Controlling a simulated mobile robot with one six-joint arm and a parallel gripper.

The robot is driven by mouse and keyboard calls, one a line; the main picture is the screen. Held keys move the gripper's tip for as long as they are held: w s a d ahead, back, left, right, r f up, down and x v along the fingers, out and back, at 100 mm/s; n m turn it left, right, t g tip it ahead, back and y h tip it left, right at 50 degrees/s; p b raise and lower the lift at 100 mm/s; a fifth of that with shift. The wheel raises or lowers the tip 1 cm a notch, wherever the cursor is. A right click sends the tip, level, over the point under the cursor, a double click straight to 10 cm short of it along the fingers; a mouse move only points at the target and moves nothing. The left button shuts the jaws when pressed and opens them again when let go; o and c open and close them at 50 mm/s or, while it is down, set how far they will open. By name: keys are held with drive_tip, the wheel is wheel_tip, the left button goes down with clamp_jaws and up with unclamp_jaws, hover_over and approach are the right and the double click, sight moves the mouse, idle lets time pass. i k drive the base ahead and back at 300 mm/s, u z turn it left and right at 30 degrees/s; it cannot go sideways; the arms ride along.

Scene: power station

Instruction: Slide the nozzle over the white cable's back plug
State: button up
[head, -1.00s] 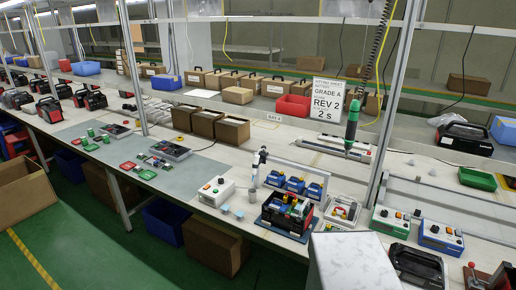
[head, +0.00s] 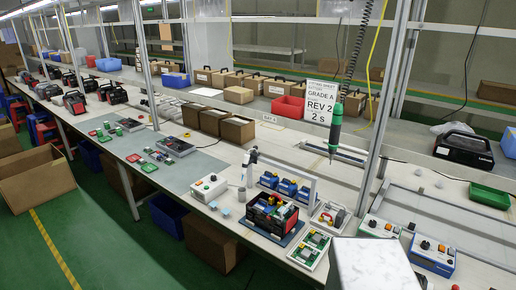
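An open power station unit (head: 272,216) stands on a dark mat on the bench, with red, black and green parts inside. Just behind it, a white, dark-tipped tool (head: 250,158) stands upright in a grey holder; I cannot tell whether it carries the nozzle. A white bar or frame (head: 292,170) rises behind the unit; I cannot tell whether any of it is the white cable. The back plug is too small to make out. My gripper is not in view.
A white control box (head: 209,188) stands left of the unit, blue parts (head: 287,187) behind it, and a green-and-white board (head: 310,248) to its right. A green screwdriver (head: 335,128) hangs above the bench. A pale block (head: 372,265) fills the bottom front. Green floor lies left.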

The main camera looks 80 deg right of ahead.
sight(253, 156)
drive_tip(key=u, duration=0.2)
drive_tip(key=k, duration=0.7)
drive_tip(key=z, duration=1.7)
drive_tip(key=i, duration=0.95)
drive_tip(key=z, duration=0.15)
drive_tip(key=k, duration=0.3)
drive_tip(key=u, duration=0.05)
